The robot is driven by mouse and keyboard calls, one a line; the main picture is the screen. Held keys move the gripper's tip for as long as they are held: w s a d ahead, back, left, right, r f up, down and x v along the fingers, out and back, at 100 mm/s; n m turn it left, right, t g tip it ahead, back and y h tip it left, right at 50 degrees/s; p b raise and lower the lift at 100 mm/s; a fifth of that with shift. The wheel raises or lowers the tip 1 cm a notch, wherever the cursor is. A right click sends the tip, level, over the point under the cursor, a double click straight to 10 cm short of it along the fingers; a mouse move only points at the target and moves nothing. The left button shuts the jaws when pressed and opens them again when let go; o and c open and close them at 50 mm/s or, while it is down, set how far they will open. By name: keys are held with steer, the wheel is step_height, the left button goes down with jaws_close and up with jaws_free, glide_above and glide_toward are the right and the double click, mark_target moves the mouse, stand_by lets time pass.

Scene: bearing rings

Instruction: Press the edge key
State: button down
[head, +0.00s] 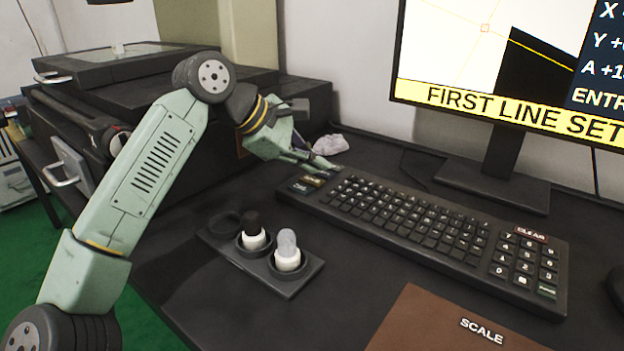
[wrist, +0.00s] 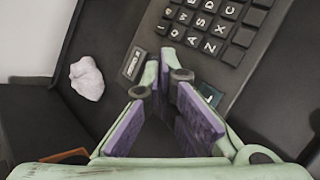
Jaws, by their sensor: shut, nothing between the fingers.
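My gripper (head: 328,166) is shut and empty, low over the left end of the dark keyboard (head: 405,218). In the wrist view its fingertips (wrist: 166,68) come together between two separate keys. One is a dark key with a pale label (wrist: 134,63), left of the fingers. The other is a teal key (wrist: 210,95), right of the fingers and partly hidden by them. In the head view, a key with a yellowish label (head: 313,180) and a key with a bluish label (head: 299,187) lie just below the fingertips. I cannot read which is the edge key, nor tell whether the fingertips touch anything.
A monitor (head: 507,122) reading "FIRST LINE SET" stands behind the keyboard. A crumpled pale lump (head: 330,144) lies beyond the gripper. A dark holder (head: 290,284) with two knobbed pieces and a brown "SCALE" mat (head: 430,325) lie in front.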

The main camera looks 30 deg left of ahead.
mark_target(313, 182)
steer(key=shift+f+b, duration=0.35)
steer(key=shift+f, duration=0.1)
steer(key=shift+f+b, duration=0.3)
steer(key=shift+f, duration=0.05)
stand_by(0.7)
steer(key=shift+r, duration=0.1)
steer(key=shift+r+p, duration=0.55)
steer(key=shift+r, duration=0.15)
steer(key=shift+r, duration=0.1)
steer(key=shift+r+p, duration=1.8)
steer(key=shift+r, duration=0.6)
